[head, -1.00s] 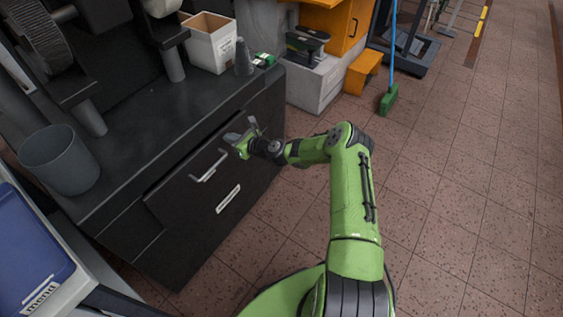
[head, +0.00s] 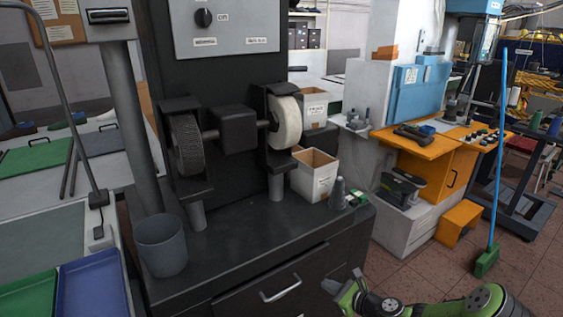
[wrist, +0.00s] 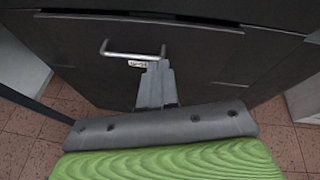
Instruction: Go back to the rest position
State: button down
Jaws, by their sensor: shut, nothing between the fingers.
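My gripper (head: 347,285) is at the bottom of the head view, in front of the dark cabinet, with my green arm running off to the lower right. In the wrist view my gripper (wrist: 156,68) has its grey fingers together, with nothing between them. The fingers point at the dark drawer front (wrist: 90,80). The drawer's metal handle (wrist: 133,55) lies just beyond the fingertips in that view; whether they touch it cannot be told. The handle also shows in the head view (head: 281,290), left of the gripper and apart from it.
The black bench (head: 240,240) carries a grinder with a dark wheel (head: 187,145) and a white wheel (head: 286,122). A grey bin (head: 162,246), an open box (head: 314,175) and a grey cone-shaped item (head: 338,193) stand on it. Tiled floor (head: 405,272) and a broom (head: 488,260) are to the right.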

jog(key=s+a+r+n+g+h+p, duration=0.2)
jog(key=s+a+r+n+g+h, duration=0.1)
jog(key=s+r+n, duration=0.75)
jog(key=s+a+r+n+g+h+p, duration=0.25)
jog(key=s+r+n, duration=0.4)
jog(key=r, duration=0.65)
jog(key=s+d+r+n+h+p, duration=0.1)
jog(key=s+r+n, duration=0.3)
jog(key=s, duration=0.5)
jog(key=s+d+r+n+h+p, duration=0.1)
jog(key=s+d+r+n+p, duration=0.1)
jog(key=s+r+n, duration=0.3)
jog(key=s+r, duration=0.3)
jog(key=s, duration=0.1)
jog(key=shift+d+r+h+p, duration=0.2)
jog(key=shift+r+h+p, duration=0.05)
jog(key=shift+h+p, duration=0.15)
